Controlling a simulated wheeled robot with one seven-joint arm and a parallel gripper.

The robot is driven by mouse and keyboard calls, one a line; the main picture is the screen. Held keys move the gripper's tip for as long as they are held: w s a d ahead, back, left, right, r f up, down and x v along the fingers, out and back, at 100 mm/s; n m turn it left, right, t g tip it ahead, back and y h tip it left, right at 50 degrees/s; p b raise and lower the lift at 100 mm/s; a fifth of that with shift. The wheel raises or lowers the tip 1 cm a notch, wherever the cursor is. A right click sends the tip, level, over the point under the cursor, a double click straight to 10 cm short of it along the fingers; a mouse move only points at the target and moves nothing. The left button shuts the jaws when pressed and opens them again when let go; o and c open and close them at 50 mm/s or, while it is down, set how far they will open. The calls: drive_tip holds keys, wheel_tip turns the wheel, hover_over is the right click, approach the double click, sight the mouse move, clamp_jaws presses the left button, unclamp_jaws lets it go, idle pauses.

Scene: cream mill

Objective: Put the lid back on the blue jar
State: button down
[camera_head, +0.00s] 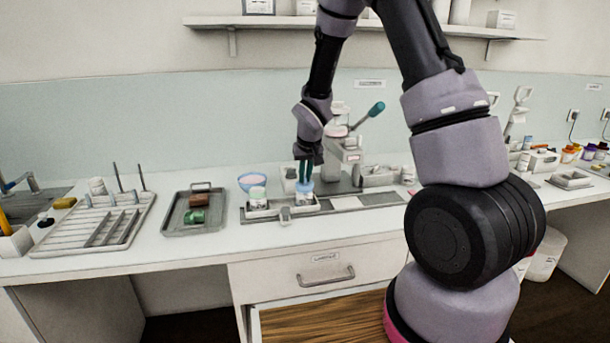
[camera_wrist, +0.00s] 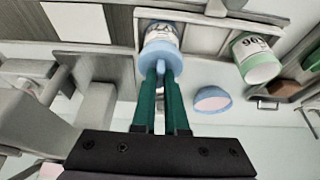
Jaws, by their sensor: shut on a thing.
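My gripper (camera_head: 304,172) points down over the counter, its green fingers shut on the small knob of the blue lid (camera_head: 304,186). In the wrist view the gripper (camera_wrist: 160,78) holds the same lid (camera_wrist: 180,67) by its knob. The blue jar (camera_head: 304,199) stands upright directly under the lid; its white label shows in the wrist view (camera_wrist: 162,36). The lid looks level and lined up with the jar. I cannot tell whether it is seated or just above the rim.
A press with a teal handle (camera_head: 375,109) stands behind right. A grey tray (camera_head: 172,222) and a rack (camera_head: 75,245) are further left.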

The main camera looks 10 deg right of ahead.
drive_tip(key=shift+f, duration=0.15)
idle(0.5)
drive_tip(key=shift+c, duration=1.9)
unclamp_jaws()
drive_tip(key=shift+r, duration=2.3)
clamp_jaws()
